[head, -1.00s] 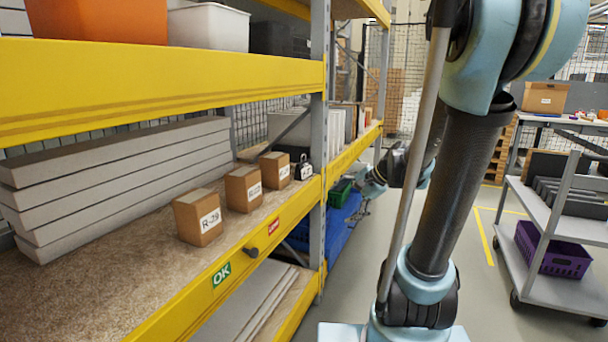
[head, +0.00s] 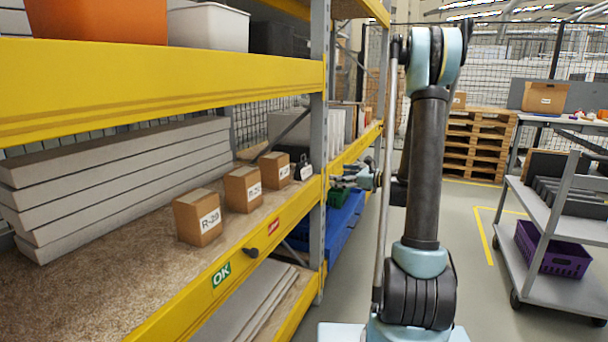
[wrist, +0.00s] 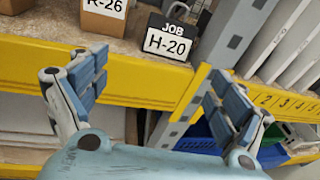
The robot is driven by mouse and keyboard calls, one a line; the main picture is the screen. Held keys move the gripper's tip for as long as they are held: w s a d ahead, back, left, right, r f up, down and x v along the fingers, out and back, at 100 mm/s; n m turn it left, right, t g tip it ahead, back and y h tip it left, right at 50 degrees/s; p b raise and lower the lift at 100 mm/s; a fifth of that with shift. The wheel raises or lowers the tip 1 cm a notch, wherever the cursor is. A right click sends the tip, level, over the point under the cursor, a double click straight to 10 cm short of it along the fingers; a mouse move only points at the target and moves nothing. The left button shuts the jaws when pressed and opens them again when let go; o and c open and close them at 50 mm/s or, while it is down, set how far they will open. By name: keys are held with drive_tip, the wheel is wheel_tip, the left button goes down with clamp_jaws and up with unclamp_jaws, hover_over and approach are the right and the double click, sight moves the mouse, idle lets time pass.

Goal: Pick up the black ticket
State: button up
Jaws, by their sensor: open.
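The black ticket (wrist: 168,40), marked JOB H-20 on a white label with a loop on top, stands on the shelf board near the yellow front beam in the wrist view. In the head view the black ticket (head: 304,170) is small, between the last carton and the grey post. My gripper (wrist: 157,78) is open and empty, with the ticket beyond and between its blue-padded fingers. In the head view my gripper (head: 346,182) is partly hidden and small, to the right of the post.
Several cartons, including one marked R-26 (wrist: 103,15), stand left of the ticket. The grey post (wrist: 222,50) rises close on its right. The yellow beam (wrist: 100,75) runs below it. A cart (head: 560,240) with a purple crate (head: 553,250) stands right; the aisle floor between is clear.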

drive_tip(key=w, duration=0.1)
drive_tip(key=m, duration=0.1)
approach(306, 169)
drive_tip(key=shift+y, duration=0.3)
drive_tip(key=x, duration=1)
drive_tip(key=shift+f, duration=0.2)
drive_tip(key=shift+d, duration=0.1)
drive_tip(key=c, duration=0.5)
